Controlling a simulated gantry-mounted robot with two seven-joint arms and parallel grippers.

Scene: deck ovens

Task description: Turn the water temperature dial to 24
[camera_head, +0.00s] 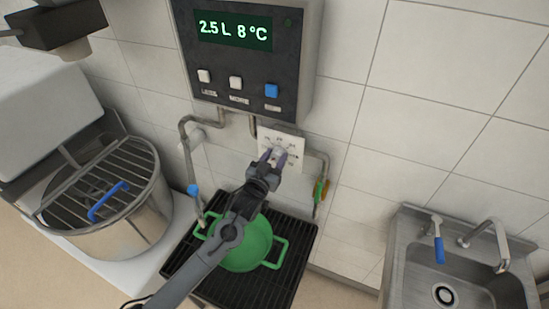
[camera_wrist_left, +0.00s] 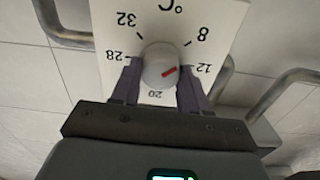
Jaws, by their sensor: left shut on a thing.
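The water temperature dial is a pale round knob (camera_wrist_left: 157,60) on a white plate (camera_wrist_left: 215,22), seen upside down in the left wrist view. Its red mark points close to 12. The labels 8, 12, 20, 28 and 32 show; my fingers hide the places between 12 and 20 and between 20 and 28. My left gripper (camera_wrist_left: 160,78) is shut on the knob, one dark finger on each side. In the head view the left gripper (camera_head: 273,158) is at the dial plate (camera_head: 295,142) below the control box. My right gripper is not in view.
The control box (camera_head: 243,60) reads 2.5 L 8 °C and has two white buttons and one blue button. Pipes flank the dial plate. A green pot (camera_head: 258,238) stands on a black grate (camera_head: 300,262) below. A mixer bowl (camera_head: 140,228) is at left, a steel sink (camera_head: 408,262) at right.

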